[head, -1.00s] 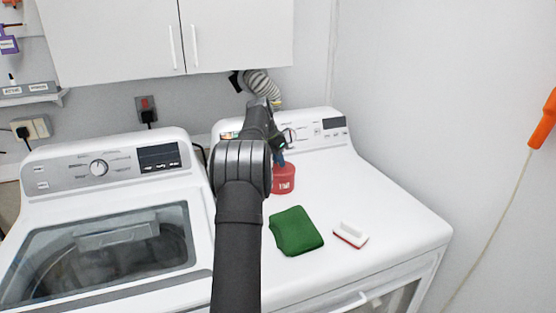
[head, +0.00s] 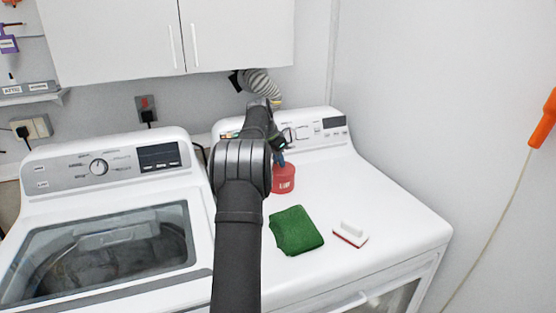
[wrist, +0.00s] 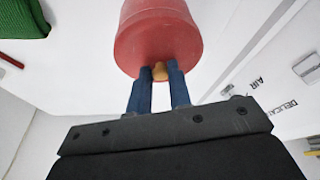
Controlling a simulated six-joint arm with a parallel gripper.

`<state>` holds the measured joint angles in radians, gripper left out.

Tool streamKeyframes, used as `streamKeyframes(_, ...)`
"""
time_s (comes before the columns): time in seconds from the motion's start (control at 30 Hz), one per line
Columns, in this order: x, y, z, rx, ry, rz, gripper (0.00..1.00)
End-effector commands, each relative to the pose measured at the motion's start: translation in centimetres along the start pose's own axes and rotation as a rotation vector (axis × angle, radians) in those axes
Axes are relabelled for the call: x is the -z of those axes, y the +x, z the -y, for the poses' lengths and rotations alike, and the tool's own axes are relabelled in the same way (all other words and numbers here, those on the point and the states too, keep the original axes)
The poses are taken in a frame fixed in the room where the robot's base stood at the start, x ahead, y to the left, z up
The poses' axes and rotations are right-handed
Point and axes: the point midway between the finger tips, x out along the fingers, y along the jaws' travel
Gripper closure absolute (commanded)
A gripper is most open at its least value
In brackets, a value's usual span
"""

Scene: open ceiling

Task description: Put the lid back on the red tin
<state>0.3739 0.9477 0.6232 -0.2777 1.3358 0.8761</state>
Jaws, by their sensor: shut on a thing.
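The red tin (head: 284,181) stands on the top of the right-hand white machine, behind the green cloth, partly hidden by my arm. It has a small pale label on its front. My gripper (head: 281,158) is directly above it, pointing down. In the wrist view the blue fingers of my gripper (wrist: 160,74) are shut on a tan knob (wrist: 159,71) of the red lid (wrist: 150,48). The lid lines up with the tin and looks to be on or very close to its top. I cannot tell whether it is fully seated.
A folded green cloth (head: 296,231) and a white and red brush (head: 351,234) lie on the right machine (head: 390,220) in front of the tin. The control panel (head: 330,133) rises behind. The right side of the machine top is clear.

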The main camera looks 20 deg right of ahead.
Motion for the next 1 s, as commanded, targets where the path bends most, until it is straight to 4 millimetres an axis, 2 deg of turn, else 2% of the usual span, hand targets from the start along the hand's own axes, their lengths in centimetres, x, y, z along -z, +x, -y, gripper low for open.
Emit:
streamKeyframes(0.4,-0.01,0.04,0.01,0.000,0.000,0.000,1.00)
streamKeyframes(0.43,-0.01,0.04,0.01,0.000,0.000,0.000,0.78)
streamKeyframes(0.53,-0.01,0.04,0.01,0.000,0.000,0.000,0.58)
streamKeyframes(0.73,-0.01,0.04,0.00,0.000,0.000,0.000,0.56)
streamKeyframes(0.77,-0.02,0.05,0.00,0.000,0.000,0.000,0.55)
streamKeyframes(0.87,-0.02,0.05,0.00,0.000,0.000,0.000,0.35)
streamKeyframes(1.0,-0.02,0.05,0.00,0.000,0.000,0.000,0.35)
